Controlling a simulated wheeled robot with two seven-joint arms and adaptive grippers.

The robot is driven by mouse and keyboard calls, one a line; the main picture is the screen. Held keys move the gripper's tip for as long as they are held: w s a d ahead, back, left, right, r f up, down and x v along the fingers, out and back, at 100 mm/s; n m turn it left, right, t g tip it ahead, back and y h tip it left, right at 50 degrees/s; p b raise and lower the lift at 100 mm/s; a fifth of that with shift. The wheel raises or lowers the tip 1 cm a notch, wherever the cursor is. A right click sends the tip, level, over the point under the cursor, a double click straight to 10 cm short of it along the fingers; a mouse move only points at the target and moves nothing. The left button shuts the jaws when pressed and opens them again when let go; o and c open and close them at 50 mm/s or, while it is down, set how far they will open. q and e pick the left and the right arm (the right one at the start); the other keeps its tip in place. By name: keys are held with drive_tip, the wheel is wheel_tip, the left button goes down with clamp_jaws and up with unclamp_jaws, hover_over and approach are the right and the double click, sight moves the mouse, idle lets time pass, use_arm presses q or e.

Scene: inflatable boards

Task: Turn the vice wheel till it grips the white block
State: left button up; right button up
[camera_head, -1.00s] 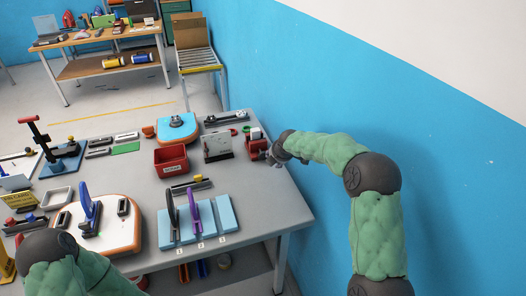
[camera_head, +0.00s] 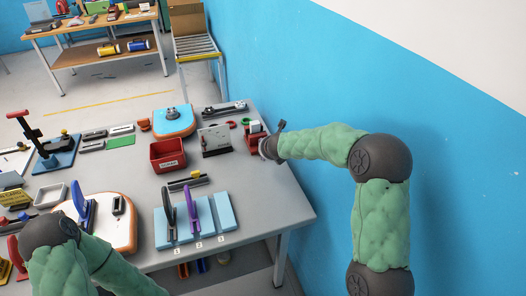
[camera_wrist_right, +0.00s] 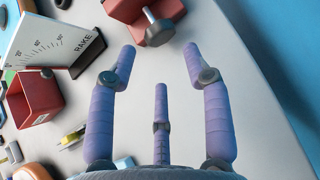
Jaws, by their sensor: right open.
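The red vice (camera_head: 254,141) stands near the table's right edge, with the white block (camera_head: 255,127) at its top. In the right wrist view, part of the red vice (camera_wrist_right: 128,9) shows at the top, with a grey, hex-ended wheel or handle part (camera_wrist_right: 158,27) facing me. My right gripper (camera_wrist_right: 160,62) is open and empty, its purple-grey fingers pointing at that part with a gap between. In the head view my right wrist hides part of the vice. The white block is not seen in the wrist view. My left arm is at bottom left; its gripper is out of view.
The white rake gauge (camera_head: 214,139) and red bin (camera_head: 168,155) stand left of the vice. Blue slotted holders with upright tools (camera_head: 222,211) are nearer the front. A blue wall (camera_head: 300,90) runs close on the right. The table (camera_head: 270,190) is clear in front of the vice.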

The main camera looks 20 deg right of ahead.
drive_tip(key=x, duration=0.7)
drive_tip(key=shift+w+d+f+b, duration=0.1)
drive_tip(key=shift+w+f+b, duration=0.1)
drive_tip(key=shift+b, duration=0.2)
drive_tip(key=c, duration=0.9)
